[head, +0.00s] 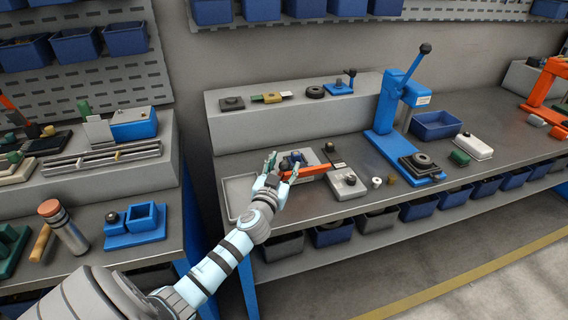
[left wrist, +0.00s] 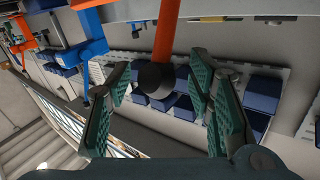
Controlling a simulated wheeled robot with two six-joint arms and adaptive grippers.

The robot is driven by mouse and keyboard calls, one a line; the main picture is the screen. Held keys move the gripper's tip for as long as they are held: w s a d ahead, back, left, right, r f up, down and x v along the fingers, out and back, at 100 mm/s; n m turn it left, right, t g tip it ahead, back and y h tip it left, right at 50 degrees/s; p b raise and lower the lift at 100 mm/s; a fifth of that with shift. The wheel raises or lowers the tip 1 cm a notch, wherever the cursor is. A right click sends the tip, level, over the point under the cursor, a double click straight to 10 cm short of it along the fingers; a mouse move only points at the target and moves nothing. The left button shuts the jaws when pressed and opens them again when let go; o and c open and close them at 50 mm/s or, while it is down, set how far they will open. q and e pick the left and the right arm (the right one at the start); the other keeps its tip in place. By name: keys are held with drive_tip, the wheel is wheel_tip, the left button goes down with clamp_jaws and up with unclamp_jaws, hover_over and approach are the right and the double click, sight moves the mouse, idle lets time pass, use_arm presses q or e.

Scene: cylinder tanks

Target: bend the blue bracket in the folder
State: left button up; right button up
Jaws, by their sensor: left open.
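The folder is on the bench in front of my left gripper, a small device with an orange lever (head: 312,171). Small blue and dark parts (head: 291,160) show just behind the lever; I cannot tell clearly which is the blue bracket or how far it is bent. My left gripper (head: 278,172) is open at the lever's left end. In the left wrist view the orange lever (left wrist: 166,38) ends in a black round knob (left wrist: 156,78), which shows between the open green-padded fingers (left wrist: 163,105). The fingers are apart from the knob. My right gripper is not in view.
A grey tray (head: 233,208) lies left of the folder. A blue lever press (head: 381,140), a blue bin (head: 436,124) and a white box (head: 473,146) stand farther right. A raised shelf (head: 245,122) runs behind.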

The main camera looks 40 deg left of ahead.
use_arm(q)
drive_tip(key=shift+w+a, duration=0.1)
drive_tip(key=shift+w, duration=0.25)
clamp_jaws()
drive_tip(key=shift+f, duration=0.1)
